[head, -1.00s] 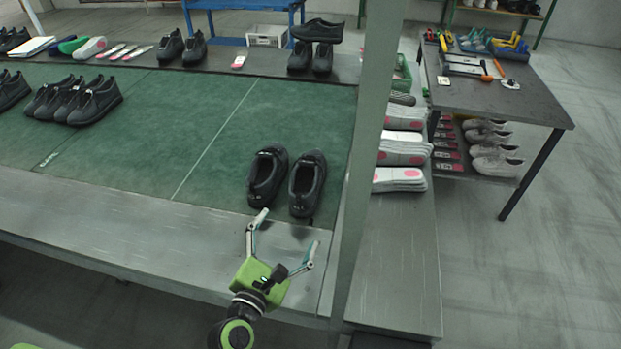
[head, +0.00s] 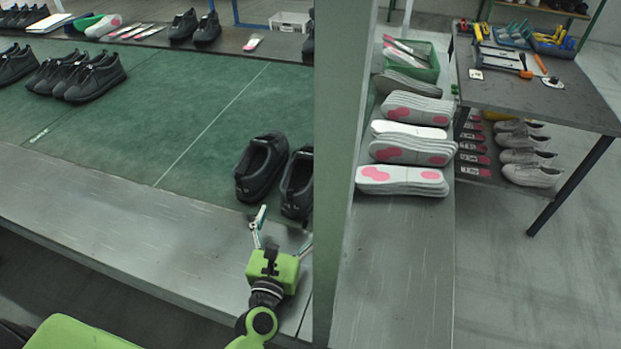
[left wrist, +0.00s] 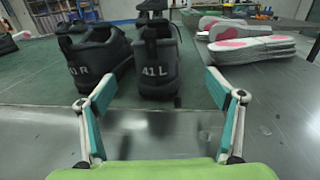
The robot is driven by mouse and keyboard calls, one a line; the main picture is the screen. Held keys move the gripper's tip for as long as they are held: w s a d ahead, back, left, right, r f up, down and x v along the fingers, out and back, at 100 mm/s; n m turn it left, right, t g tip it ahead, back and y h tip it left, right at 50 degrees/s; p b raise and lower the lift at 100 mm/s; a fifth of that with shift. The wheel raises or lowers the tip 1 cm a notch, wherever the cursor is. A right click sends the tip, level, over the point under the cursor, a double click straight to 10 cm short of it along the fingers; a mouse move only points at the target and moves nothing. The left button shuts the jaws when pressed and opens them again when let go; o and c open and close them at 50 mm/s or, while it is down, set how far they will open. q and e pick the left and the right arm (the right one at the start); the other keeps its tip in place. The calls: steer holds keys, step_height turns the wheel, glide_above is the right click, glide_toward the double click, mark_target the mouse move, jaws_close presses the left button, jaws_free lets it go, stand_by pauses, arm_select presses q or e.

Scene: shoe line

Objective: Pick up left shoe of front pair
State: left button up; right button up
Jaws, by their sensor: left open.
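The front pair is two black shoes on the near edge of the green mat. The shoe marked "41 L" (left wrist: 158,62) is on the right of the pair, heel toward me; in the head view (head: 294,188) the post partly hides it. The shoe marked "R" (left wrist: 92,58) is on its left, also visible in the head view (head: 260,166). My left gripper (head: 286,224) is open and empty, just short of the pair, above the bare metal edge. In the left wrist view the "41 L" heel shows between its spread fingers (left wrist: 160,84). My right gripper is not in view.
A green-grey post (head: 342,130) stands close to the right of the shoe and gripper. Beyond it are stacked insoles (head: 402,182) and a green crate (head: 424,70). More black shoes (head: 96,78) stand farther left on the mat (head: 170,115). The bench's metal edge (head: 120,205) is clear.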

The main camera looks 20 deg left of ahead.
arm_select(q)
steer(key=p, duration=0.1)
glide_toward(302, 188)
steer(key=w+r, duration=0.1)
steer(key=w, duration=0.1)
steer(key=w+r, duration=0.2)
steer(key=shift+r, duration=0.25)
steer(key=w, duration=0.2)
steer(key=w+p, duration=0.1)
steer(key=w, duration=0.2)
steer(key=shift+w+a+r, duration=0.1)
steer(key=shift+w+a, duration=0.1)
steer(key=shift+a, duration=0.05)
steer(key=shift+w, duration=0.3)
steer(key=c, duration=1.4)
steer(key=shift+r, duration=0.1)
steer(key=shift+c, duration=0.8)
